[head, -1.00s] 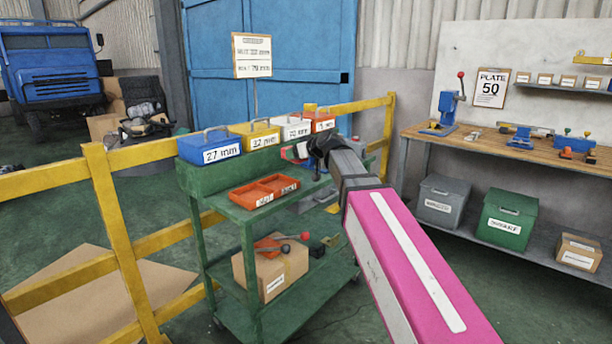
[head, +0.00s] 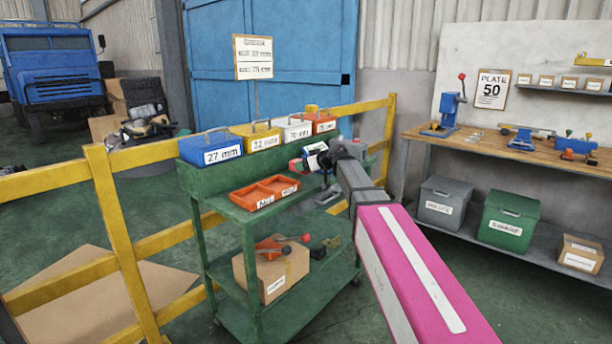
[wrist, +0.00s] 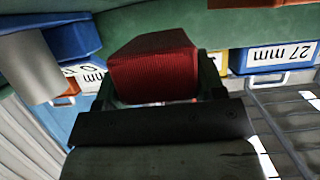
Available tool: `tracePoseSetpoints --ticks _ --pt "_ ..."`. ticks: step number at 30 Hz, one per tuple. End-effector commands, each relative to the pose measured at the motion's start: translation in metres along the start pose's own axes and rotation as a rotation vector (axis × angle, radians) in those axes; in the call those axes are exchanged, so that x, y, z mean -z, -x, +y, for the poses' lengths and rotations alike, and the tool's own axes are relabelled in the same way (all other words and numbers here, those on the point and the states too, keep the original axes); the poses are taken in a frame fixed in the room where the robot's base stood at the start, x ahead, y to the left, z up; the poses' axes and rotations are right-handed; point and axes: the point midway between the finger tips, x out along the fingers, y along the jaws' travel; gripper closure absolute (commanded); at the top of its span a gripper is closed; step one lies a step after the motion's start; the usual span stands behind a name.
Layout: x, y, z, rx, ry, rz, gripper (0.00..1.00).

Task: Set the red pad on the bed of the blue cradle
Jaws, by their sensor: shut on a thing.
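My gripper (wrist: 155,100) is shut on the red pad (wrist: 153,62), a ribbed red block between its dark fingers in the wrist view. In the head view, the pad (head: 295,164) shows as a small red patch at the tip of my gripper (head: 308,165), above the right part of the green cart. A blue part (head: 314,147), which may be the blue cradle, shows just behind the gripper. A blue body (wrist: 72,36) also shows at the upper left of the wrist view, apart from the pad. I cannot make out the cradle's bed.
The green cart (head: 240,208) carries a row of labelled bins, with the blue 27 mm bin (head: 210,150) at left. An orange divided tray (head: 264,192) lies in front. A yellow rail (head: 130,255) runs behind the cart. A grey cylinder (wrist: 28,65) stands at left in the wrist view.

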Motion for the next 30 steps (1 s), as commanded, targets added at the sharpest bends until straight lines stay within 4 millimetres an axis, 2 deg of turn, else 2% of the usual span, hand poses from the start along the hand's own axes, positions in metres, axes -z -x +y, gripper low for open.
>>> tracePoseSetpoints --ticks 5,13,25,26,27,30 --pt "-0.008 -0.003 0.002 0.0 -0.001 -0.001 0.6" --pt "-0.037 -0.015 0.002 0.0 0.0 0.0 0.6" --pt "-0.041 -0.017 0.002 0.0 0.0 0.0 0.6" --pt "-0.041 -0.017 0.002 0.0 0.0 0.0 0.27" --pt "-0.041 -0.016 0.002 0.0 0.0 0.0 0.14" --pt "-0.04 -0.016 0.002 0.0 0.0 0.0 0.11"
